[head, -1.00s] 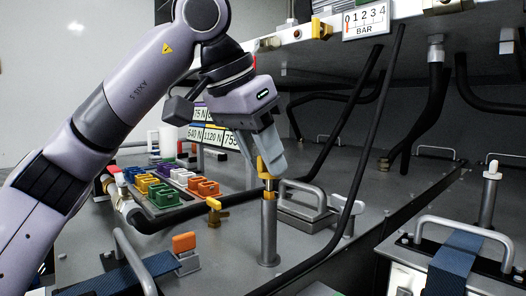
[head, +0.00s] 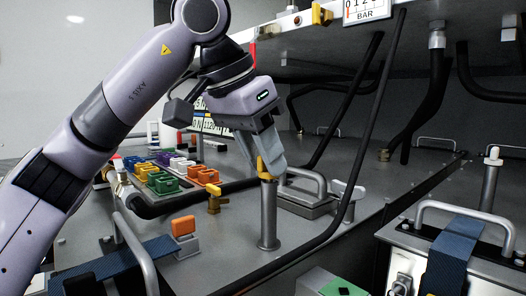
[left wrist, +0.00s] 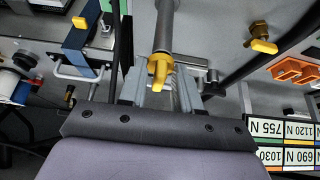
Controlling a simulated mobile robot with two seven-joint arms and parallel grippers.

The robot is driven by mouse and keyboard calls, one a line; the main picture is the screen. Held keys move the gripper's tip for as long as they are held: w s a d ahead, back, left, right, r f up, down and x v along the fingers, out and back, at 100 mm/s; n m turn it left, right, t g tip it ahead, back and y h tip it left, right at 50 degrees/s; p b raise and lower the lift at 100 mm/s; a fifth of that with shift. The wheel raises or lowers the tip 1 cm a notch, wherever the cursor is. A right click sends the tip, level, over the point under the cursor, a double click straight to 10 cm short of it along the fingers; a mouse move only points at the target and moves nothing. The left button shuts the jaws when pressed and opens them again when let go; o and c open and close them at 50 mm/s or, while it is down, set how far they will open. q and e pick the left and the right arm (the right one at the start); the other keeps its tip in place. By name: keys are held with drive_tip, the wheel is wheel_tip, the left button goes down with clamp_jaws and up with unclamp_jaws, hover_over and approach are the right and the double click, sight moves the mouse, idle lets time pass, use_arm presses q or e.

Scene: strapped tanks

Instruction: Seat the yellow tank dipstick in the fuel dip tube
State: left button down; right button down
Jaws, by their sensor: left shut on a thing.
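The yellow tank dipstick (head: 264,167) is held by its yellow handle in my left gripper (head: 272,158), which is shut on it. The handle is right at the top of the grey upright fuel dip tube (head: 268,215). The dipstick's rod does not show; it appears to be inside the tube. Whether the handle rests fully on the rim I cannot tell. In the left wrist view the yellow handle (left wrist: 160,68) lies between the fingers, in line with the tube (left wrist: 166,28). My right gripper is not in view.
A black hose (head: 340,225) runs close to the right of the tube. A metal handle on a hatch (head: 305,203) stands behind it, and a brass valve (head: 213,196) to its left. A tray of coloured blocks (head: 165,185) lies further left. A blue-strapped tank (head: 455,260) is at right.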

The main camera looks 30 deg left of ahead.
use_arm(q)
drive_tip(key=shift+f, duration=0.2)
drive_tip(key=c, duration=0.7)
unclamp_jaws()
drive_tip(key=shift+r, duration=0.1)
drive_tip(key=shift+p+v, duration=0.7)
drive_tip(key=shift+v, duration=2.85)
